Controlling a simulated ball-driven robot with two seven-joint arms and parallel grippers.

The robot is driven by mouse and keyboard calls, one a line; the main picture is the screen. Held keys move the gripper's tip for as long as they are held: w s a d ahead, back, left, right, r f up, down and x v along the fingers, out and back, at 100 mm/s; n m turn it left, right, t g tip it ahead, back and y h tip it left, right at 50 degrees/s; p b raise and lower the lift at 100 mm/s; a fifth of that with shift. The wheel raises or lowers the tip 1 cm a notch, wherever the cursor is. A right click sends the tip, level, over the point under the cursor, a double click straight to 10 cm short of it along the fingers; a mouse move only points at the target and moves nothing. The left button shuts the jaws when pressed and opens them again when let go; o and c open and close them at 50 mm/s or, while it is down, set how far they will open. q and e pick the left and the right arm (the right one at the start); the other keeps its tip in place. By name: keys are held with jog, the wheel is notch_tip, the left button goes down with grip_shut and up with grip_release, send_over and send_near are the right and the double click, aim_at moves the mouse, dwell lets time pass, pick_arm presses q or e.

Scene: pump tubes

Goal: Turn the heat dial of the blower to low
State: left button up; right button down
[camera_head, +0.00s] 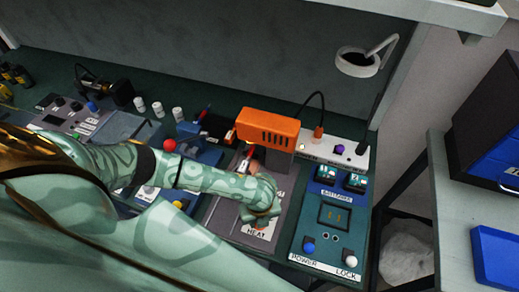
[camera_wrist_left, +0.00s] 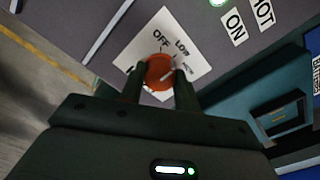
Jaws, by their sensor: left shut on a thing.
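The blower (camera_head: 268,128) is an orange housing on a grey base at the centre of the bench in the head view. Its heat dial (camera_wrist_left: 159,66) is a round orange-red knob on a white plate marked OFF, LOW and a third word partly hidden. My left gripper (camera_wrist_left: 158,78) has one finger on each side of the dial and is shut on it. A pale mark on the knob points to the upper right, but its exact setting is hard to tell. In the head view my left arm hides the dial above the HEAT label (camera_head: 258,231). My right gripper is not in view.
A teal control panel (camera_head: 318,258) with POWER and LOCK knobs stands right of the blower's base. A white power strip (camera_head: 340,153) lies behind it. Other devices and several white caps crowd the bench to the left. A green light and an ON label (camera_wrist_left: 235,27) are above the dial.

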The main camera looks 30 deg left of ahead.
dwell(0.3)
pick_arm(q)
jog(key=o, duration=1)
jog(key=shift+r, duration=0.1)
notch_tip(320, 180, up, 16)
jog(key=p, duration=0.4)
jog(key=shift+p, duration=0.4)
jog(key=shift+s, duration=0.1)
